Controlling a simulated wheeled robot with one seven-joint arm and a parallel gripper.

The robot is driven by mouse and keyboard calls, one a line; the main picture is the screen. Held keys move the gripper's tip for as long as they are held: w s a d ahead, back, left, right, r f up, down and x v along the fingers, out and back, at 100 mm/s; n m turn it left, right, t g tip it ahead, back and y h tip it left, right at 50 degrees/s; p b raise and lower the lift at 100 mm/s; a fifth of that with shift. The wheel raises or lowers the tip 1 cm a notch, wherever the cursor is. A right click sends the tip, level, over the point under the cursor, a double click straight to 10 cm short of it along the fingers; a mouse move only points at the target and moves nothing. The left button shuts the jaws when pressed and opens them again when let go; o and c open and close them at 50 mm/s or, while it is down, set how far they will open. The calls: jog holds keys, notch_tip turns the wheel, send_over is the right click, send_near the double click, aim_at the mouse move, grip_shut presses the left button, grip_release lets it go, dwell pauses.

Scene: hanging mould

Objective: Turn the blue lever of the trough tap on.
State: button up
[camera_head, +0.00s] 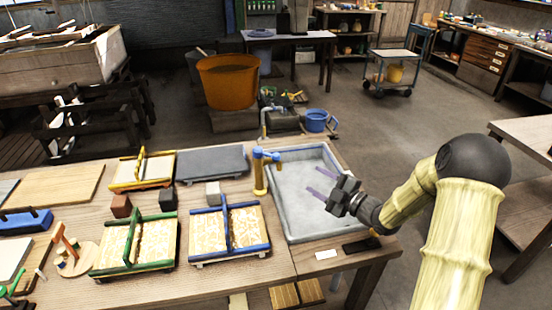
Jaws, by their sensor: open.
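The trough tap (260,176) is a yellow post at the left edge of a grey trough (284,222) on the workbench. Its blue lever (267,155) is at the top of the post; its exact angle is too small to tell. My gripper (318,182) is over the trough, to the right of the tap and apart from it. Its two purple-grey fingers are spread and point left toward the tap. Nothing is between them.
A blue-edged mould (229,221) and a green-edged mould (137,238) lie on the bench left of the trough. A white block (213,190) and a grey slab (212,162) are near the tap. A dark block (361,245) lies at the front right.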

aim_at(276, 156)
jog(key=p+x, duration=0.2)
jog(key=x, duration=1.5)
jog(key=shift+w, duration=0.1)
jog(key=shift+c, duration=0.2)
grip_shut()
